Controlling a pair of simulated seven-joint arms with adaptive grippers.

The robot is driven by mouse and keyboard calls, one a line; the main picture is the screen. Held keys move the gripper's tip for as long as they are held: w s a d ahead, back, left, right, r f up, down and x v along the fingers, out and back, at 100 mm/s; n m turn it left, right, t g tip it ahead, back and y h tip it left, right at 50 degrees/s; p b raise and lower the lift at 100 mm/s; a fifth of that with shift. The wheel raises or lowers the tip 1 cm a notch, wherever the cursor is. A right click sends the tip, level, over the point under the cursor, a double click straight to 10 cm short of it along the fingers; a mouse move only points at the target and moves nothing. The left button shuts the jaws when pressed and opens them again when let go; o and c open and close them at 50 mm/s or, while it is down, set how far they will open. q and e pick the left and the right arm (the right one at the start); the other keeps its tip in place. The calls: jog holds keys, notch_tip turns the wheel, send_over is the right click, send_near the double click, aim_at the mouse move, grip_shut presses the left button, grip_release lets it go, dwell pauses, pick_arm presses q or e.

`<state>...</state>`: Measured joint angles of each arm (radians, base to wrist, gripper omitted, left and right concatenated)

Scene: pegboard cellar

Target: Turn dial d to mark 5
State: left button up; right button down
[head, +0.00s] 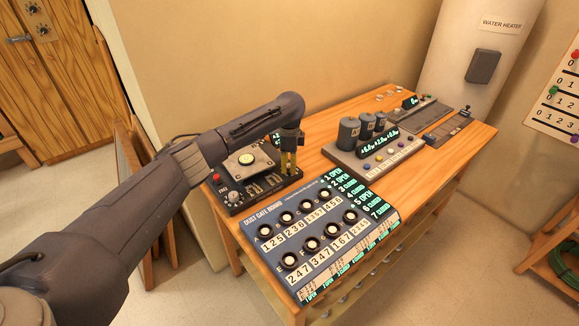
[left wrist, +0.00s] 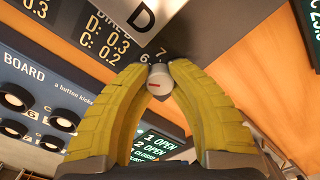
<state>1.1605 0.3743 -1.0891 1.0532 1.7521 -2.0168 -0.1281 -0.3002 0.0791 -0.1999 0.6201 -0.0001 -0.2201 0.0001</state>
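Dial d (left wrist: 159,83) is a small pale grey knob with a red line on its face, close to a white plate with a large D (left wrist: 143,14) and a printed 7. My left gripper (left wrist: 160,68) has its two yellow fingers closed in on both sides of the knob, and the tips appear to touch it. In the head view my left gripper (head: 289,160) points down at the right end of a black control panel (head: 236,203), hiding the dial there. My right gripper is in neither view.
The dust gate board (head: 328,222), with several round buttons, lies just in front. A grey unit (head: 375,160) with cylinders and coloured buttons stands to the right. The black panel also carries a red knob (head: 216,178) and a pale plate. Bare wood shows around the units.

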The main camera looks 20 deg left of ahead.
aim_at(289, 165)
pick_arm(q)
jog(key=o, duration=0.7)
jog(key=shift+c, duration=0.2)
notch_tip(289, 165, up, 12)
dwell(0.3)
